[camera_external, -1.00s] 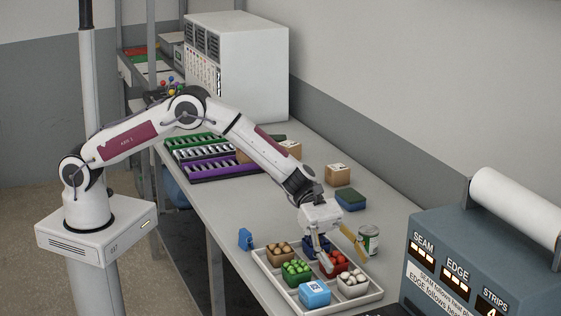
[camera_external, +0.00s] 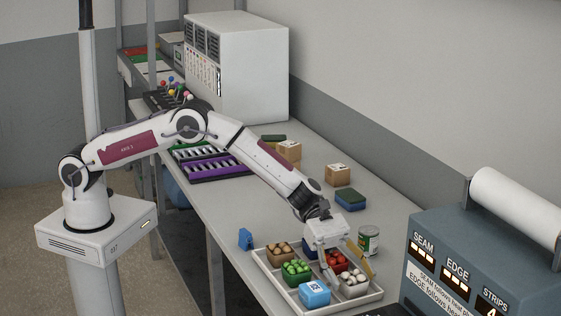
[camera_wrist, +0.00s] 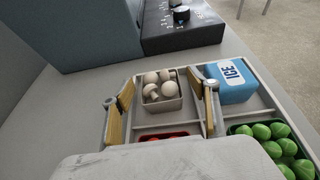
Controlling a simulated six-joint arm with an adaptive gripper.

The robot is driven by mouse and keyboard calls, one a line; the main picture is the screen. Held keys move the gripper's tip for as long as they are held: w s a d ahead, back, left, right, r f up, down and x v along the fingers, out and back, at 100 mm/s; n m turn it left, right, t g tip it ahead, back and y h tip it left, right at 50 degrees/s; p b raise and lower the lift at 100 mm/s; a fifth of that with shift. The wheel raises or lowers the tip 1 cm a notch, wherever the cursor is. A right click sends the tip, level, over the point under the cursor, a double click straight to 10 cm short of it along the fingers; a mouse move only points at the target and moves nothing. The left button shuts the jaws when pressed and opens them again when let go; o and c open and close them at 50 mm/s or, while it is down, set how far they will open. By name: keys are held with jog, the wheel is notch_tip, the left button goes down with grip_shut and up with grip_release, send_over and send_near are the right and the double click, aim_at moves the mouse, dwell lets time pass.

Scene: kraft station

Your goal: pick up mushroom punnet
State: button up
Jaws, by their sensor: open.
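The mushroom punnet (camera_external: 354,286) is a small pale-grey tub of white mushrooms in the front right compartment of the divided tray (camera_external: 338,308). In the wrist view the mushroom punnet (camera_wrist: 161,91) shows between and slightly beyond the two fingers. My gripper (camera_external: 345,272) is open and empty above the tray, over the red punnet and close to the mushroom punnet. In the wrist view my gripper (camera_wrist: 163,104) has its tan-padded fingers wide apart. Whether the fingertips are down beside the tub's walls I cannot tell.
The blue ice pack (camera_external: 314,293), green punnet (camera_external: 296,271), brown punnet (camera_external: 279,252) and red punnet (camera_external: 338,262) share the tray. A can (camera_external: 369,240) stands behind it. A blue-grey machine (camera_external: 485,262) stands at the right. A small blue object (camera_external: 245,239) lies left of the tray.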

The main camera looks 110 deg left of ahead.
aim_at(352, 274)
jog(key=shift+c, duration=0.4)
jog(key=c, duration=1.1)
jog(key=shift+r, duration=0.2)
jog(key=shift+r, duration=4.85)
